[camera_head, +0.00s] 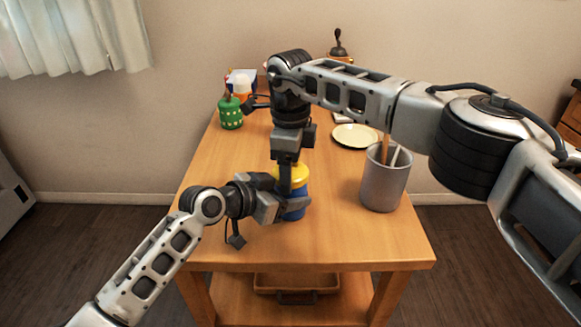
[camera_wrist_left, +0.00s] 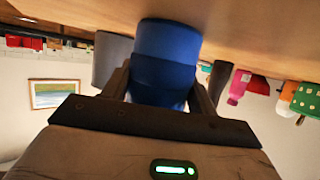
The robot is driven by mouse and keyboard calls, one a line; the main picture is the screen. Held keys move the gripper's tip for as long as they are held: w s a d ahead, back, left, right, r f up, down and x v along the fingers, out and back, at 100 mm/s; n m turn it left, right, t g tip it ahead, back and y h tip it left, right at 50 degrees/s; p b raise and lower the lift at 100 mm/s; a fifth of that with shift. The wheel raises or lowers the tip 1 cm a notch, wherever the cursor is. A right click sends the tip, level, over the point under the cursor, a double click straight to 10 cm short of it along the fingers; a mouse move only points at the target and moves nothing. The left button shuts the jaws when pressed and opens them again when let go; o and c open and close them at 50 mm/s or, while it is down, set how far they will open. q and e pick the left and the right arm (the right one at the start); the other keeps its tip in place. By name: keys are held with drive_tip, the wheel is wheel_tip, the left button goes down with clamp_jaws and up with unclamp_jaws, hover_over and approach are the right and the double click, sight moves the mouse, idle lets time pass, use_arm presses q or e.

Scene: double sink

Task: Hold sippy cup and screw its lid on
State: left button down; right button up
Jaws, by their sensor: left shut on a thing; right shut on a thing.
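The blue sippy cup (camera_head: 297,212) stands upright on the wooden table, partly hidden by my grippers. Its yellow lid (camera_head: 295,174) sits at the top of the cup; I cannot tell how tightly it is seated. My left gripper (camera_head: 285,206) comes in from the left and is shut on the cup's body. In the left wrist view, which looks upside down, the blue cup (camera_wrist_left: 167,60) is between its two fingers. My right gripper (camera_head: 287,178) points down from above and is shut on the yellow lid, with its fingers hiding part of it.
A grey utensil holder (camera_head: 382,184) stands right of the cup, below a pale plate (camera_head: 355,136). A green spotted container (camera_head: 231,114) and an orange-and-white bottle (camera_head: 242,88) stand at the back left. The table's front and left are clear.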

drive_tip(key=o, duration=1.1)
drive_tip(key=shift+r, duration=0.1)
drive_tip(key=shift+r, duration=2.2)
drive_tip(key=shift+c, duration=0.6)
wheel_tip(320, 180, up, 4)
drive_tip(key=shift+f+n, duration=0.25)
drive_tip(key=shift+n, duration=0.95)
